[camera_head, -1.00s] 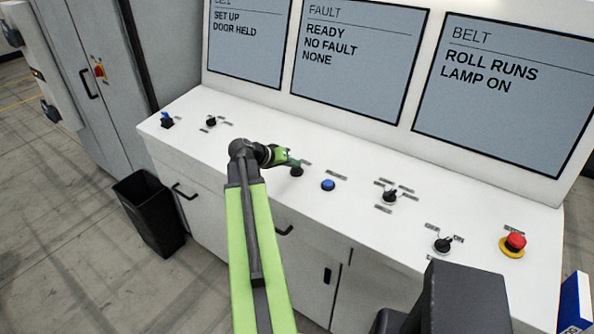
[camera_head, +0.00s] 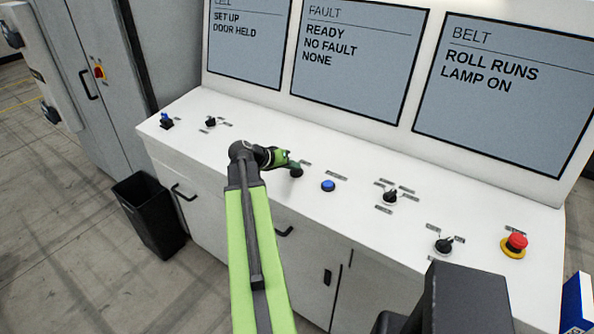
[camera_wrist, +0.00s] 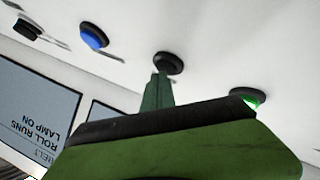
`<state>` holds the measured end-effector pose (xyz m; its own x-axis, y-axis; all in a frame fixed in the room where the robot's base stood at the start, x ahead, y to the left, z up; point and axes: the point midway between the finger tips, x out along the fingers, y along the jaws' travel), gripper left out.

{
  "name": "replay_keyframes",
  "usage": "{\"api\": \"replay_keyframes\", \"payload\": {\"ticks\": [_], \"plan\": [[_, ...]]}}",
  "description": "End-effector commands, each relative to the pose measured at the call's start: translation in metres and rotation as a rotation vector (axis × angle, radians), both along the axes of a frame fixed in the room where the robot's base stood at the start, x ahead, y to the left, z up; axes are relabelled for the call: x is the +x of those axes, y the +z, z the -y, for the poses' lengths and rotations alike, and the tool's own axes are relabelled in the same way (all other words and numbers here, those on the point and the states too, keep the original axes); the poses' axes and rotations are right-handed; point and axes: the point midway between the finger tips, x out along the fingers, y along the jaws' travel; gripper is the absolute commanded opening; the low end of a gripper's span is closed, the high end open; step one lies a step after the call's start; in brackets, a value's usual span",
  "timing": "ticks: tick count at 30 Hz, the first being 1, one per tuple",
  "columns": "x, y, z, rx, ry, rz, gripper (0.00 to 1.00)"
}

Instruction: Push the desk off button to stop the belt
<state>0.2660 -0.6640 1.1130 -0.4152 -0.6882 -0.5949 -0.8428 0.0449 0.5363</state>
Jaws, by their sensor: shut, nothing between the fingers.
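A round black button (camera_head: 296,173) sits on the white sloping desk top (camera_head: 352,205), and it also shows in the wrist view (camera_wrist: 168,63). My gripper (camera_head: 292,164) is shut and empty, with its green fingertips (camera_wrist: 158,80) right at this black button. I cannot tell whether they press it. A button with a green glow (camera_wrist: 248,97) is beside it in the wrist view, partly covered by my gripper. The belt screen (camera_head: 505,85) reads "ROLL RUNS, LAMP ON". The button's label is too small to read.
A blue button (camera_head: 328,186) is just right of the black one. Farther right are a selector knob (camera_head: 390,196), a black switch (camera_head: 443,245) and a red mushroom button (camera_head: 516,242). A black bin (camera_head: 150,214) stands on the floor at left.

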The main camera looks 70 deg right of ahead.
Motion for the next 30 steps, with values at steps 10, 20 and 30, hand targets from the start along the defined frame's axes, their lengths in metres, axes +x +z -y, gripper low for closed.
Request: {"api": "replay_keyframes", "payload": {"ticks": [10,20,30], "plan": [[0.0,-0.002,0.0,0.001,-0.001,0.0,0.0],[0.0,0.008,-0.001,0.001,-0.001,0.0,0.0],[0.001,0.015,-0.002,0.0,0.0,0.0,0.0]]}}
